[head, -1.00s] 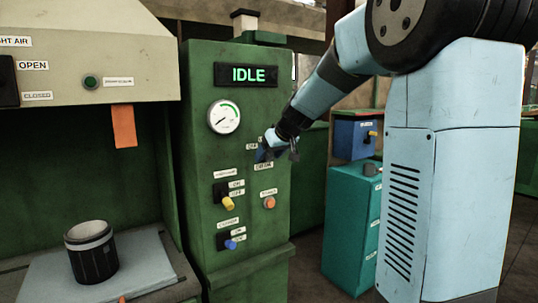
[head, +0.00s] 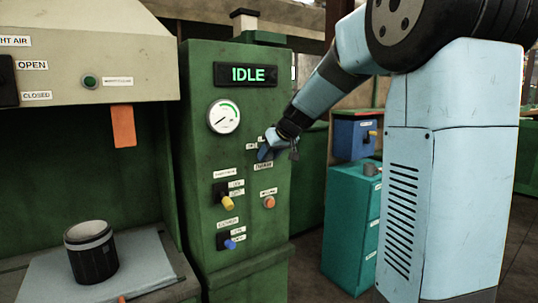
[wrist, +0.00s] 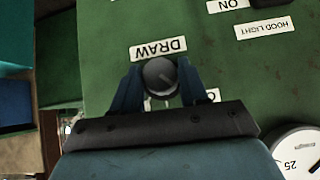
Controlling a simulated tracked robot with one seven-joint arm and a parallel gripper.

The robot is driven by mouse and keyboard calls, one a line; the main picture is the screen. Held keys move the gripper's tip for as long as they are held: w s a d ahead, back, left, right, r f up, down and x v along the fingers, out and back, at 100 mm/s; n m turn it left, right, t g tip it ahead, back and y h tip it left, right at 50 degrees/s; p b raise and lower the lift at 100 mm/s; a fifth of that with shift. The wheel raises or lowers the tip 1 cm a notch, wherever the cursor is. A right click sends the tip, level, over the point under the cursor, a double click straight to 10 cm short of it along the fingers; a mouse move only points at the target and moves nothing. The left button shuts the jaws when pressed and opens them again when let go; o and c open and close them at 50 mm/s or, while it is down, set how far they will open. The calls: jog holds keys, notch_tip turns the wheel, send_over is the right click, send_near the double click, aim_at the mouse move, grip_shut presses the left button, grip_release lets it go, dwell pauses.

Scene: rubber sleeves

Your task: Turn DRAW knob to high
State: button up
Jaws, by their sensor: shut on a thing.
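The DRAW knob (wrist: 160,76) is a dark grey round knob on the green cabinet, seen close in the wrist view. Its DRAW label (wrist: 158,48) appears upside down there. My gripper (wrist: 160,88) has a blue finger on each side of the knob and is shut on it. A small label (wrist: 212,96) beside the right finger is partly hidden. In the head view my gripper (head: 268,150) is at the cabinet front below the gauge and covers the knob. I cannot tell the knob's setting.
The cabinet (head: 235,165) has a display reading IDLE (head: 246,74), a round gauge (head: 224,116), a yellow-handled switch (head: 227,202), a blue-handled switch (head: 230,244) and an orange button (head: 268,202) below my gripper. A dark cylinder (head: 92,262) stands on the left bench.

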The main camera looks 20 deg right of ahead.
jog(key=y, duration=0.1)
jog(key=m+y, duration=0.1)
jog(key=y, duration=0.1)
jog(key=shift+w+d+f+m+g, duration=0.1)
jog(key=shift+d+m+g, duration=0.15)
jog(key=shift+m+g, duration=0.15)
jog(key=m+y, duration=0.1)
jog(key=y, duration=0.1)
jog(key=m+y, duration=0.1)
jog(key=shift+d+f+y, duration=0.15)
jog(key=shift+d+y, duration=0.05)
jog(key=shift+y, duration=0.2)
jog(key=m+y, duration=0.2)
jog(key=y, duration=0.1)
jog(key=shift+w+d+f, duration=0.1)
jog(key=shift+f, duration=0.1)
jog(key=shift+f+m+y, duration=0.2)
jog(key=shift+m+y, duration=1.3)
jog(key=shift+f+t, duration=0.1)
jog(key=shift+t, duration=0.2)
jog(key=o, duration=1.1)
jog(key=shift+c, duration=0.2)
jog(key=v, duration=1.3)
jog(key=shift+d, duration=0.4)
jog(key=shift+f, duration=0.1)
